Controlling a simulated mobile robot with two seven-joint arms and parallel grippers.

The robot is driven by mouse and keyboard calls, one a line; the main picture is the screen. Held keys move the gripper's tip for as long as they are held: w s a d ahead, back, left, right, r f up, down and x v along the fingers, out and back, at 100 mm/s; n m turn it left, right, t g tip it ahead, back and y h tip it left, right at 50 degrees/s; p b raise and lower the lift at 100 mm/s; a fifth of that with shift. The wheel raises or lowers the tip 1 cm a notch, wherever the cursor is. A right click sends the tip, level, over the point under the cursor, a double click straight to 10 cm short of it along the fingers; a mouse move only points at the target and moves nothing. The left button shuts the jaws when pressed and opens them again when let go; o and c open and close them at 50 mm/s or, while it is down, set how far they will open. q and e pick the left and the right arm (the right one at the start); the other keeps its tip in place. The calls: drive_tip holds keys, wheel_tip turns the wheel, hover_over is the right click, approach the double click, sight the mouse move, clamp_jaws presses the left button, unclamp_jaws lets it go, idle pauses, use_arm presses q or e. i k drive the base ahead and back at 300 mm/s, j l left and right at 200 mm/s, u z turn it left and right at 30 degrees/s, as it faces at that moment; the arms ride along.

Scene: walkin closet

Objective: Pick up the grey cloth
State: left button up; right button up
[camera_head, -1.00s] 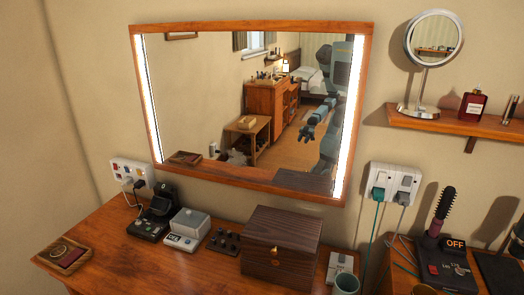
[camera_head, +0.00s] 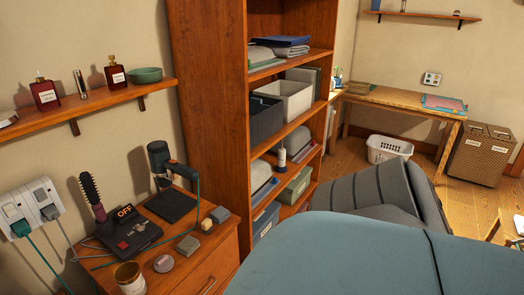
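I cannot single out the grey cloth for sure. A grey folded cloth-like item (camera_head: 259,55) lies on the upper shelf of the wooden shelf unit (camera_head: 210,110), at its left. Beside it is a stack of folded fabrics (camera_head: 287,43), dark blue on top and greyer below. A rounded grey item (camera_head: 294,141) lies on a lower shelf, partly hidden. Neither of my grippers is in view.
A grey chair (camera_head: 385,190) stands right of the shelf unit. A teal surface, possibly mine, fills the bottom right. A white basket (camera_head: 390,149) sits under a wooden desk (camera_head: 400,97). A woven hamper (camera_head: 482,155) stands at right. Wooden floor shows between them.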

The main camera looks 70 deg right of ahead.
sight(221, 214)
drive_tip(key=z, duration=1.85)
drive_tip(key=u, duration=1.8)
drive_tip(key=z, duration=1.8)
drive_tip(key=u, duration=0.2)
drive_tip(key=i+l+u, duration=0.25)
drive_tip(key=u, duration=0.2)
drive_tip(key=i+l+u, duration=0.15)
drive_tip(key=l+u, duration=0.3)
